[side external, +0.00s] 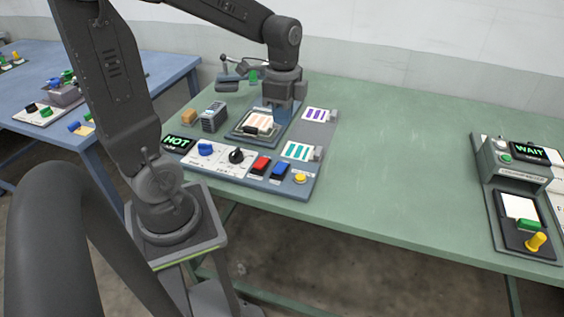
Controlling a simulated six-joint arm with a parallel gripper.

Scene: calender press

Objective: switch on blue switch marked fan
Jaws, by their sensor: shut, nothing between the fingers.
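A blue rocker switch (280,171) sits on the front control strip, between a red rocker switch (260,165) and a yellow button (300,179). A blue knob (205,150) is farther left on the same strip. The lettering by these controls is too small to read, and I cannot tell the blue switch's on or off position. My gripper (284,106) is shut and empty, pointing down over the rear of the press station, behind the switches and apart from them. Its fingertips are hard to make out against the press.
A black knob (237,156) and a lit "HOT" display (178,143) share the panel. Cards with purple stripes (316,114) and teal stripes (298,151) lie at its right. The green table (400,160) is clear up to a "WAIT" machine (515,165).

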